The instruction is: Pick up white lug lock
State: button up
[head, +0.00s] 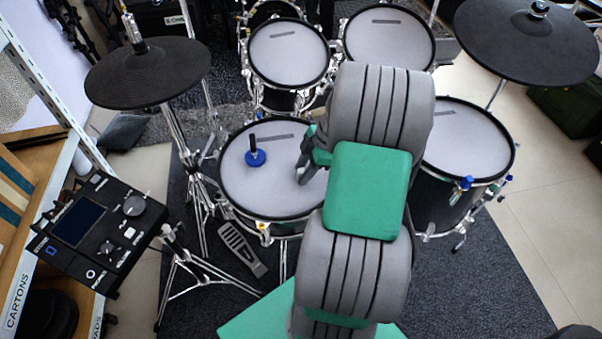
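I cannot make out a white lug lock for certain in the head view. My gripper (303,165) is over the right part of the front-left drum's pale mesh head (245,185), pointing left and down. My arm covers that drum's right side. I cannot tell how far apart its fingers are, and no held thing shows. A blue disc with a black upright post (255,157) stands on the same head, left of my gripper and apart from it. A small yellowish piece (264,228) sits at this drum's front rim.
Blue pieces (465,184) sit at the right drum's rim. Two drums (289,52) stand behind. Black cymbal pads (148,72) (527,40) are at upper left and right. A drum module (98,232) and metal stand legs (200,270) are at left. Bare floor shows at right.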

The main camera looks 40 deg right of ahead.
grip_shut()
jog(key=shift+r, duration=0.1)
dwell(0.4)
